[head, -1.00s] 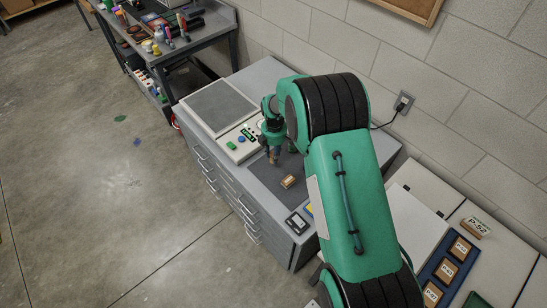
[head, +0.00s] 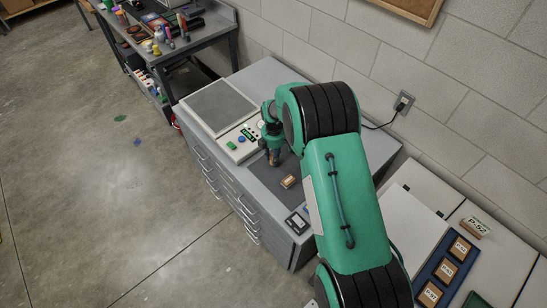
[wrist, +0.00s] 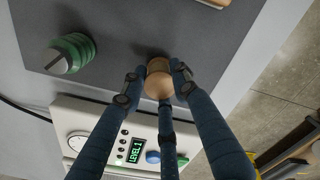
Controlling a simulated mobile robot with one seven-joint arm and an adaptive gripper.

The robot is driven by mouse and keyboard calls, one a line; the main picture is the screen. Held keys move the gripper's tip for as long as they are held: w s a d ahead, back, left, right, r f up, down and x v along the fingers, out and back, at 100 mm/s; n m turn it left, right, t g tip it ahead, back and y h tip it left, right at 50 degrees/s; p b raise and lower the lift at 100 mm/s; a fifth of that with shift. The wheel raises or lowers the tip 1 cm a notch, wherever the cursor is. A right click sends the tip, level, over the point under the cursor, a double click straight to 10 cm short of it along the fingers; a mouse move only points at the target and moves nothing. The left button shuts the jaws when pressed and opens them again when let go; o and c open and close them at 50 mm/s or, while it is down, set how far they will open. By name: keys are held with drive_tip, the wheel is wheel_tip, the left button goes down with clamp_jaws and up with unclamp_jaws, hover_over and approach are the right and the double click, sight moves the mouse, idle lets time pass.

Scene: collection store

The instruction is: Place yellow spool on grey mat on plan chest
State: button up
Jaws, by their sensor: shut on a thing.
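My gripper (wrist: 157,82) is shut on a small round tan-yellow spool (wrist: 158,66), seen nearly end-on between the fingertips in the wrist view. I take it for the yellow spool. The grey mat (wrist: 120,22) lies behind it in that view, and the spool is over the mat near its edge by the control panel. I cannot tell whether it touches the mat. In the head view my gripper (head: 273,160) points down over the left part of the mat (head: 297,199) on the plan chest (head: 277,236); the spool is hard to make out there.
A green spool-like thing with a grey top (wrist: 72,50) stands on the mat. A small wooden block (head: 288,181) lies on the mat. A panel with buttons and a lit display (head: 240,142) borders the mat. A small dark device (head: 296,223) sits at the chest's front corner.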

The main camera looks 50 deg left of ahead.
drive_tip(key=shift+f, duration=0.2)
drive_tip(key=shift+f, duration=0.15)
drive_tip(key=o, duration=1)
drive_tip(key=shift+o, duration=0.2)
drive_tip(key=shift+r, duration=0.25)
wheel_tip(320, 180, up, 12)
idle(0.5)
idle(0.4)
